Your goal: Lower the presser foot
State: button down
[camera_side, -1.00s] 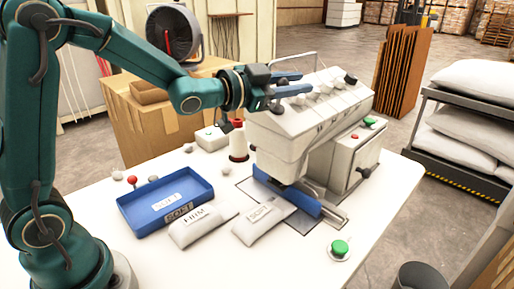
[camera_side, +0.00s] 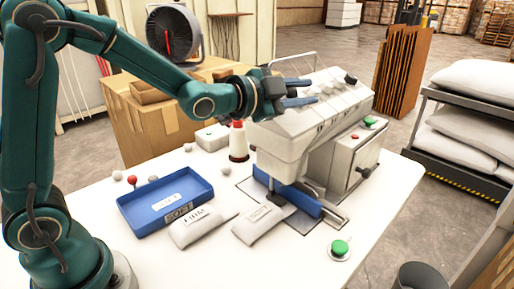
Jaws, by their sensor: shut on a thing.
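The white sewing machine (camera_side: 290,145) stands on the right part of the table, with several knobs along its sloped top. My gripper (camera_side: 298,93) is at the upper left of its head. The blue fingers are shut on a small lever of the machine, mostly hidden by the fingers and wrist. Below the head, a thin dark presser foot bar (camera_side: 271,184) shows above the blue work bed (camera_side: 300,199). Whether the foot touches anything below it cannot be told.
A blue tray (camera_side: 134,212) and two grey pouches, one marked FIRM (camera_side: 200,228) and the other (camera_side: 262,223) beside it, lie in front. A thread cone (camera_side: 238,145) stands left of the machine. A green button (camera_side: 340,247) is at the front right.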

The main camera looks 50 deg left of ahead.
jog(key=shift+d, duration=0.1)
jog(key=c, duration=0.6)
grip_release()
jog(key=shift+c, duration=0.2)
jog(key=shift+s+a+r, duration=0.1)
jog(key=shift+s+r, duration=0.05)
jog(key=shift+s, duration=0.7)
jog(key=shift+s+a+r, duration=0.1)
jog(key=shift+s+a, duration=0.05)
jog(key=shift+s, duration=0.65)
jog(key=shift+s+a+r, duration=0.1)
jog(key=shift+s+r, duration=0.05)
jog(key=shift+s, duration=0.7)
